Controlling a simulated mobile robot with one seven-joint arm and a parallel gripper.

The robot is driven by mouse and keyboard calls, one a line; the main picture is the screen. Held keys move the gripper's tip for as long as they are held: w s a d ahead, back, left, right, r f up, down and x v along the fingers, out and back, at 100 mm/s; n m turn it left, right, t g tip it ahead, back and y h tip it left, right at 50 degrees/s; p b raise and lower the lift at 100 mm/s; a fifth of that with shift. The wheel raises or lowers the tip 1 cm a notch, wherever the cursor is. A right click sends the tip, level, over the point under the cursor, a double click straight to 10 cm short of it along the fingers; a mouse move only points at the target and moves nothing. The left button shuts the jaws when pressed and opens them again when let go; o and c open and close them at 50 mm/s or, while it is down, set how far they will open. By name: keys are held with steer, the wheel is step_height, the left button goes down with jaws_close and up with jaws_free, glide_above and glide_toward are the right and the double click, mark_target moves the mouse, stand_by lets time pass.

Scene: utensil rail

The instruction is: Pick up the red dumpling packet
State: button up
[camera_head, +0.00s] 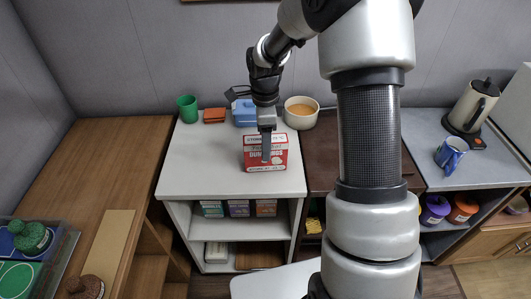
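The red dumpling packet (279,155) stands upright on the white counter top of a low shelf unit, near its right side. It has white bands and white lettering on the face towards me. My gripper (266,150) points down at the packet, and a grey finger overlaps the middle of its front face in the picture. Only one finger shows clearly, so I cannot tell whether the gripper is open or shut, or whether it touches the packet.
Behind the packet stand a green cup (187,108), an orange-red box (214,115), a blue container (243,112) and a cream bowl (301,112). The white counter (200,165) is clear left of the packet. A kettle (472,107) and blue mug (451,153) stand far right.

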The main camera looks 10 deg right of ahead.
step_height(320, 180, down, 4)
steer(key=shift+d+r, duration=0.1)
steer(key=shift+r, duration=0.1)
steer(key=c, duration=1.4)
steer(key=shift+r, duration=0.15)
